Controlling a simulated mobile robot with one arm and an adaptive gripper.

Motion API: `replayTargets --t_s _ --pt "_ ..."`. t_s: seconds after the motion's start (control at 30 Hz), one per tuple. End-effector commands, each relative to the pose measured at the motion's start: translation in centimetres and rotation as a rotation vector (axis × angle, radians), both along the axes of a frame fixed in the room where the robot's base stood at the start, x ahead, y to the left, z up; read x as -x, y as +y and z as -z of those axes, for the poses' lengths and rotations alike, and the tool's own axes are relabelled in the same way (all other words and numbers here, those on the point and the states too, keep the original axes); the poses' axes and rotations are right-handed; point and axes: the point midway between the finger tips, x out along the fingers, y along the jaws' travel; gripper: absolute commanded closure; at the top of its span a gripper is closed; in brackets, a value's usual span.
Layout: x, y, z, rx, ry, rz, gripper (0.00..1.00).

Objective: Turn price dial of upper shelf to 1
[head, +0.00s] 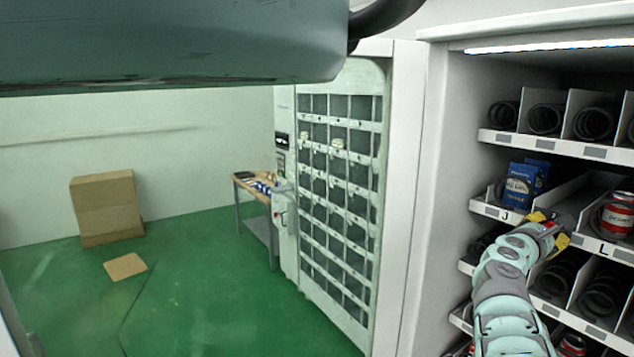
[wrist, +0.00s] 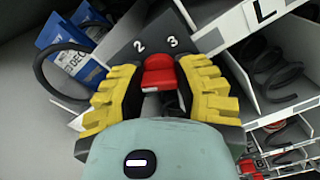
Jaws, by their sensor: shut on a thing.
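The price dial (wrist: 158,73) is a red knob below a dark plate (wrist: 150,42) with the white numbers 2 and 3 in the wrist view. Other numbers on the plate are hidden. My gripper (wrist: 160,85) has yellow ribbed fingers on both sides of the knob, shut on it. The shelf front (head: 601,246) carries the L label, which also shows in the wrist view.
Black spirals (head: 545,118) fill slots above and below. A locker cabinet (head: 336,190) stands left across open green floor.

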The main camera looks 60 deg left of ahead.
Motion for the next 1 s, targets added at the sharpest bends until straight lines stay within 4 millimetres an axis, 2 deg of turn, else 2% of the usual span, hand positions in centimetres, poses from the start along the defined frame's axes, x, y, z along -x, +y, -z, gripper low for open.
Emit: replayTargets --t_s 0.17,0.2,0.47,0.77,1.0 --pt "0.0 0.1 0.1 0.001 0.002 -0.001 1.00" --pt "0.0 0.1 0.1 0.001 0.002 -0.001 0.63" --pt "0.0 0.1 0.1 0.000 0.001 -0.002 0.36" --pt "0.1 0.1 0.0 -0.001 0.000 -0.001 0.36" --pt "1.3 0.1 -0.1 -0.003 -0.008 0.001 0.36"
